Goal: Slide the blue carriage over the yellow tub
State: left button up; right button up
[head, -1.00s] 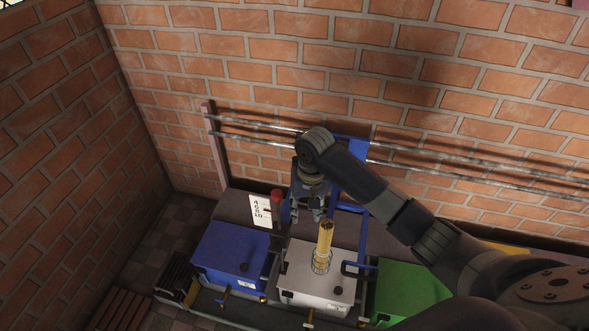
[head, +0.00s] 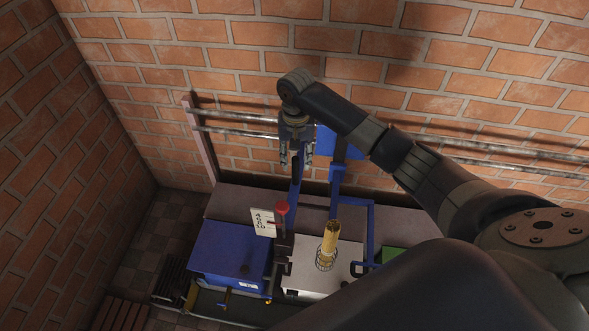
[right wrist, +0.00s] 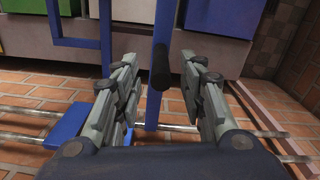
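The blue carriage (head: 345,143) sits on the two wall rails, with a blue frame (head: 371,225) reaching down over the white tub. In the right wrist view its plate (right wrist: 68,128) is at lower left. A blue bar with a black grip (right wrist: 161,66) stands to its right in that view. My right gripper (head: 296,160) is open, its fingers (right wrist: 158,78) on either side of the bar and black grip, apparently apart from it. The yellow tub cannot be made out now; my right arm covers the right side of the head view. My left gripper is out of view.
A blue tub (head: 225,250) stands left of the white tub (head: 305,276), which has a yellow cylinder (head: 329,240) in a wire cage. A green tub (head: 392,260) is mostly hidden. A red knob (head: 281,207) and number card (head: 263,222) stand behind. The rails (head: 240,131) run along the brick wall.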

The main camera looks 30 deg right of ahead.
aim_at(296, 172)
notch_tip(296, 172, down, 5)
jog(key=shift+f, duration=0.85)
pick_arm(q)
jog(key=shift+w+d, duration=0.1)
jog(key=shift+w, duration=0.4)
pick_arm(e)
grip_shut()
